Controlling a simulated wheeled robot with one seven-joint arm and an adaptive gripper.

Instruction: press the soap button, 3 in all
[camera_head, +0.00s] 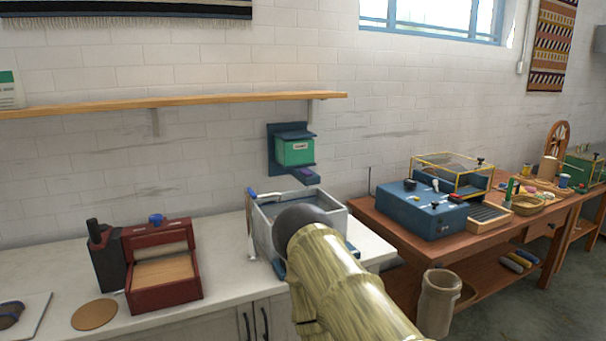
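A green soap box (295,152) with a white label sits in a dark blue wall bracket, above the back of a grey sink basin (263,230). A small purple part (304,173) shows under the box, on a blue ledge; I cannot tell for sure that it is the button. My arm, pale yellow with a dark rounded end, rises from the lower right and covers part of the basin. My gripper does not show in this view. The box, bracket and purple part are not covered by my arm.
A white counter (225,262) carries a dark red box (163,278) and a round cork mat (95,314). A wooden shelf (220,98) runs along the wall above. At right, a wooden table (395,222) holds a blue machine (420,212). The wall around the soap box is clear.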

